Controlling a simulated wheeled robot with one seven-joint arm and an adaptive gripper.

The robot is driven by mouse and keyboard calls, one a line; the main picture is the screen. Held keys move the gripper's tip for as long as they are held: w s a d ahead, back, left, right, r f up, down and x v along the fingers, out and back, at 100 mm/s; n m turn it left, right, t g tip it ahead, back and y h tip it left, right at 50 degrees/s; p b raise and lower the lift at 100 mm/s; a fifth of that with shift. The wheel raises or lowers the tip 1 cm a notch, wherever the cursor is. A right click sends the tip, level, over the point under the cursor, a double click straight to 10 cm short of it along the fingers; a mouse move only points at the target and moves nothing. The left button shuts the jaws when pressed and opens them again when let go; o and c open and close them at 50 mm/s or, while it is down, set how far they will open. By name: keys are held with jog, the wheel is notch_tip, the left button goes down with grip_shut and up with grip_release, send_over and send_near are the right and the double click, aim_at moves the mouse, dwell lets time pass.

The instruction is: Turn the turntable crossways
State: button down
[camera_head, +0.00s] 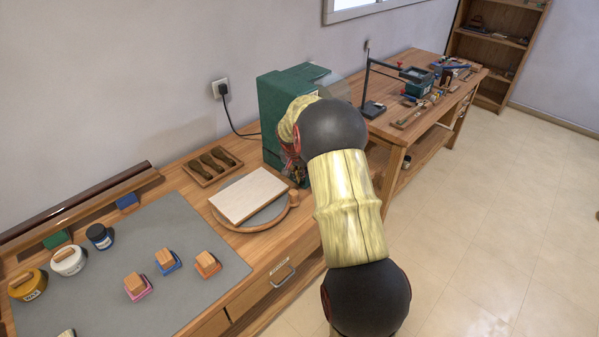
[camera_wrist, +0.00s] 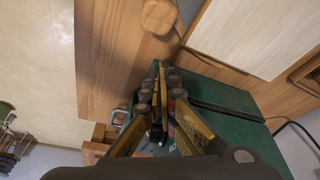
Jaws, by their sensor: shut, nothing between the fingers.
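The turntable (camera_head: 245,229) is a low round wooden base with a grey top on the bench. A pale rectangular board (camera_head: 249,194) lies on it, its long sides roughly along the bench. A wooden knob (camera_head: 293,197) stands at the turntable's right rim; the knob (camera_wrist: 158,15) and part of the board (camera_wrist: 255,35) also show at the top of the wrist view. My gripper (camera_wrist: 161,78) is shut and empty, apart from the knob, with the green cabinet behind it in the wrist view. In the head view my gripper (camera_head: 292,168) is partly hidden by my arm.
The green cabinet (camera_head: 281,100) stands right behind the turntable. A tool tray (camera_head: 213,166) lies to the turntable's back left. A grey mat (camera_head: 190,285) with jars and several small wood-topped blocks lies at left. A second bench (camera_head: 440,75) stands at far right.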

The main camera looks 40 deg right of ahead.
jog(key=shift+s+a+r+b, duration=0.1)
jog(key=shift+s+a+b, duration=0.1)
jog(key=shift+s+a, duration=0.35)
jog(key=shift+s+a+r+b, duration=0.15)
jog(key=shift+s+a, duration=0.1)
jog(key=shift+a, duration=0.55)
jog(key=shift+s+a+f, duration=0.1)
jog(key=shift+s+a+m, duration=0.2)
jog(key=shift+s+m, duration=0.05)
jog(key=shift+m, duration=0.05)
